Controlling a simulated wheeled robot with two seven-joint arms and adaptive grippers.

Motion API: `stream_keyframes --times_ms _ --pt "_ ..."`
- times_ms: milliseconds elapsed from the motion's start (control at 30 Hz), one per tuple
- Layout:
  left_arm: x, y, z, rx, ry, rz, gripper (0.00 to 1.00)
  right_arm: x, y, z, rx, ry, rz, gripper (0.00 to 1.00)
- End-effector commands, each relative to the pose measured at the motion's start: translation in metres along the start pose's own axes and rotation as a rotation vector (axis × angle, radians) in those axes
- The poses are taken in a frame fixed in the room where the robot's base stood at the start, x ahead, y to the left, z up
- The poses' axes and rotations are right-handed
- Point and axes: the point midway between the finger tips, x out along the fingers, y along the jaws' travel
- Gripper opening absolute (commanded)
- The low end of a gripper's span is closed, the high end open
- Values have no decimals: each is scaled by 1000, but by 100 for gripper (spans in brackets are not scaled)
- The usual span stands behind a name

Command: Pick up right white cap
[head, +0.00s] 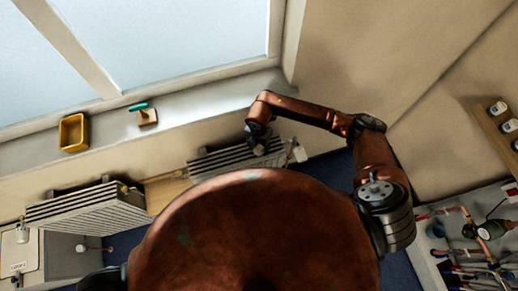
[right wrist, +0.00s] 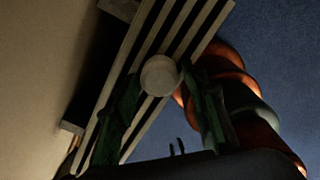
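A round, pale cap (right wrist: 160,75) sits in front of the slatted radiator (right wrist: 182,28) in the right wrist view. My right gripper (right wrist: 164,92) has its two dark green fingers apart, one on each side of the cap. Whether they touch it is too dark to tell. In the head view my right gripper (head: 258,145) is low over the right radiator (head: 215,165). I cannot make out the cap there for certain. My left gripper is not in view.
A white valve (head: 299,153) stands at the right radiator's right end. Another radiator (head: 85,210) is at left. A yellow tray (head: 73,133) and a teal-handled valve block (head: 146,116) rest on the window sill. A bench with copper pipes (head: 468,235) is at right.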

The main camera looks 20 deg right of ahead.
Motion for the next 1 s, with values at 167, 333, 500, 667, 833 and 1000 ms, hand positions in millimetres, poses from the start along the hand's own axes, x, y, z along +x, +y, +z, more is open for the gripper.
stream_keyframes --times_ms 167,333,500,667,833,1000 --pt "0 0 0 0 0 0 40 0 0 0 0 0 0 27" --pt "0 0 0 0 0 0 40 0 0 0 0 0 1 17" --pt "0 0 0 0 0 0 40 0 0 0 0 0 1 17" --pt "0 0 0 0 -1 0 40 -5 1 0 0 0 2 17" --pt "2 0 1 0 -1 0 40 -23 2 1 -2 -2 4 17" --pt "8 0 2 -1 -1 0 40 -52 2 -19 -7 -1 6 17"
